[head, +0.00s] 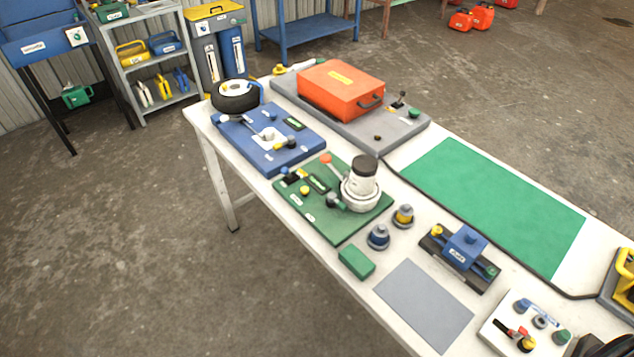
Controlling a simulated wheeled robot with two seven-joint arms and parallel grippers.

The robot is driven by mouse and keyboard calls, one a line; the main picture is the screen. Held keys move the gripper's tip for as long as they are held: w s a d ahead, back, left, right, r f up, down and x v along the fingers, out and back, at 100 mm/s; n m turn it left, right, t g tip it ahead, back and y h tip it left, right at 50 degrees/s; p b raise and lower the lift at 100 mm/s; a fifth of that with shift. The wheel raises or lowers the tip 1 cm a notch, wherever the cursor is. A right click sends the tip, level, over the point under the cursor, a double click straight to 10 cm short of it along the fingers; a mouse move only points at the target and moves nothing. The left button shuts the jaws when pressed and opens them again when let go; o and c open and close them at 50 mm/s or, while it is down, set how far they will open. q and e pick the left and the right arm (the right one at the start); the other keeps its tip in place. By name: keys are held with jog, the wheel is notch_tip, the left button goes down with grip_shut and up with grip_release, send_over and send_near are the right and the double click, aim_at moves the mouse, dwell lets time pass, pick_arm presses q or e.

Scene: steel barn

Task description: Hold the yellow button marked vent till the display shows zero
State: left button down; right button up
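A green board (345,222) on the white table carries a small yellow button (304,190) near its left edge. White labels lie close to the button, but their print is too small to read, so I cannot confirm the word vent. Beside the button is a small dark display (319,183) with green characters I cannot read. A white-grey canister with a black top (362,180), a red-knobbed lever (326,159) and a dark knob (332,200) are also on the board.
A blue board (262,150) with a wheel (236,96) behind it adjoins the green board. A blue-topped knob (378,237), a yellow-topped knob (403,215) and a green block (356,262) stand close in front. A grey mat (425,305) is bare.

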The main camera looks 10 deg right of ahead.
grip_shut()
dwell(1.6)
